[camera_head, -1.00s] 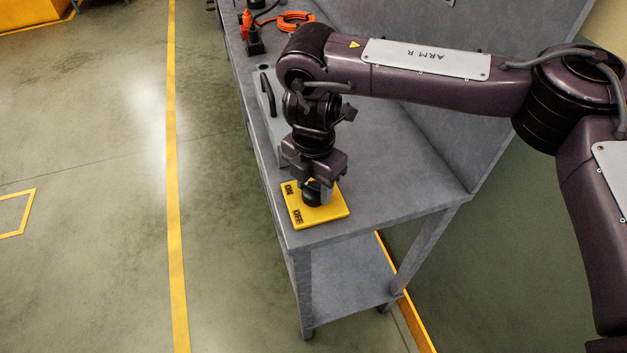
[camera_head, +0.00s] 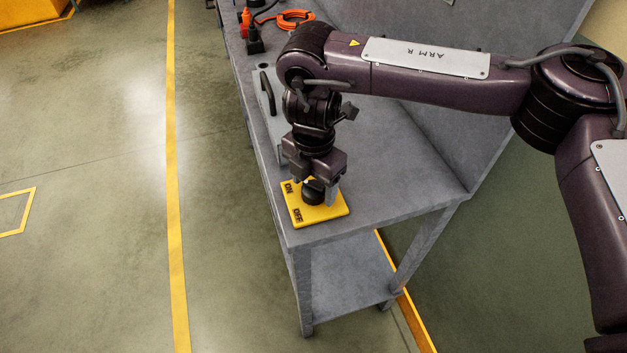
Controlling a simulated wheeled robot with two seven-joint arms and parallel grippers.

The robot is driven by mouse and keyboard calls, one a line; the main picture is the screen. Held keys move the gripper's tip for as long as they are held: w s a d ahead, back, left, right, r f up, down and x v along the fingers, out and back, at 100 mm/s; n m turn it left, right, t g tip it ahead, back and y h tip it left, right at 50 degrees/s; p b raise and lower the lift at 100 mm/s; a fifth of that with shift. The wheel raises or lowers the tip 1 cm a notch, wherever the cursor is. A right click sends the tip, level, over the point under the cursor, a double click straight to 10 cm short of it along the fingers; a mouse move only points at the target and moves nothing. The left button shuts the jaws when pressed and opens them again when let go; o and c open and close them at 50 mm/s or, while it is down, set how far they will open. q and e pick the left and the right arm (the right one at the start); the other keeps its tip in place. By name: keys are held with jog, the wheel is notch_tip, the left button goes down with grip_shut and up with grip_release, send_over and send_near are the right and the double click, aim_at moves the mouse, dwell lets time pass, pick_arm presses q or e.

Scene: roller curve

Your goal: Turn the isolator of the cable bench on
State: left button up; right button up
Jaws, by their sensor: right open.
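The isolator is a yellow plate (camera_head: 322,213) with a round black knob (camera_head: 312,193), lying on the near end of the grey cable bench (camera_head: 420,187). The plate carries the words ON at its upper left and OFF at its lower left. My right gripper (camera_head: 318,187) points down over the knob and is open. One finger shows to the right of the knob; the other is hard to make out. The gripper hides the top of the knob, so I cannot tell which word it points to. My left gripper is not in view.
A grey box with a black handle (camera_head: 267,93) stands on the bench behind the isolator. An orange coiled cable (camera_head: 295,18) and an orange plug (camera_head: 246,22) lie farther back. A grey panel rises along the bench's right side. The floor at left is clear.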

aim_at(314, 185)
notch_tip(314, 185, up, 8)
jog(key=shift+f, duration=0.1)
dwell(0.4)
dwell(0.4)
